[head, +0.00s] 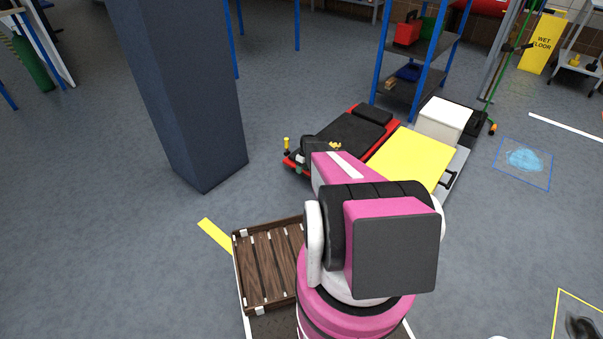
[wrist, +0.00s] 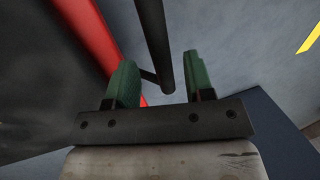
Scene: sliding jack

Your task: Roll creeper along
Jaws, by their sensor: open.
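The creeper (head: 350,141) is a low red frame with black pads and a black headrest, on the floor beyond my arm in the head view. In the wrist view, its red edge (wrist: 92,32) and black pad run down the left side. A dark round bar (wrist: 155,42) beside the red edge reaches down between my fingers in the picture. My gripper (wrist: 162,82) has green fingertips, spread apart, one on each side of the bar. I cannot tell whether either finger touches it. In the head view my arm hides part of the creeper's near end.
A cart with a yellow top (head: 412,157) and a white box (head: 443,120) stands right beside the creeper. A blue shelf rack (head: 427,75) is behind. A dark pillar (head: 188,95) stands left. A wooden slatted crate (head: 268,262) is near me. Floor between pillar and creeper is clear.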

